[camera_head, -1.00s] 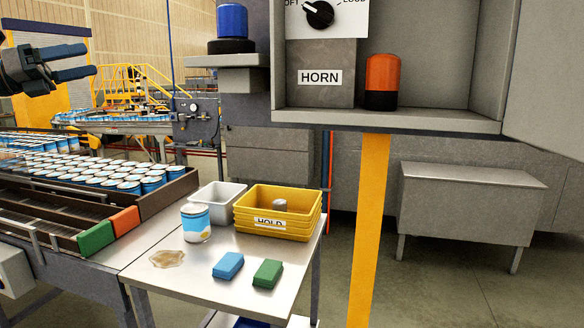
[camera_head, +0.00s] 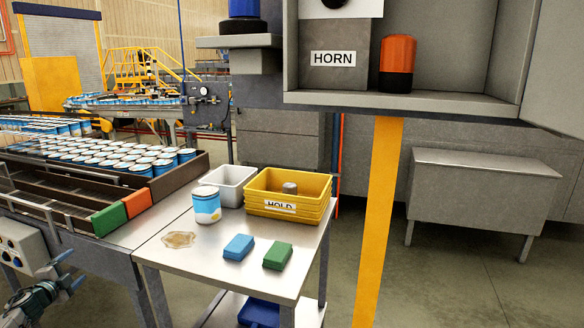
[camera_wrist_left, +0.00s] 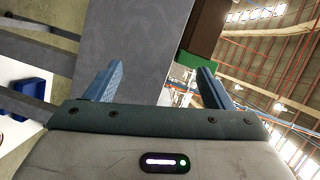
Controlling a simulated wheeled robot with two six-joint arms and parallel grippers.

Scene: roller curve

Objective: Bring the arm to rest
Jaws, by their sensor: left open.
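My left gripper (camera_head: 70,271) is at the lower left of the head view, low in front of the conveyor's side. Its jaws are open and empty. In the left wrist view its two blue fingers (camera_wrist_left: 160,72) stand apart with nothing between them; a grey panel and a green-ended rail show beyond. My right gripper is not in view.
A steel table (camera_head: 190,262) holds a can (camera_head: 206,205), a yellow HOLD tray (camera_head: 252,206), a grey bin (camera_head: 231,198), a blue block (camera_head: 239,247) and a green block (camera_head: 277,256). A can-filled conveyor (camera_head: 60,210) stands left. A yellow post (camera_head: 381,220) rises right of the table.

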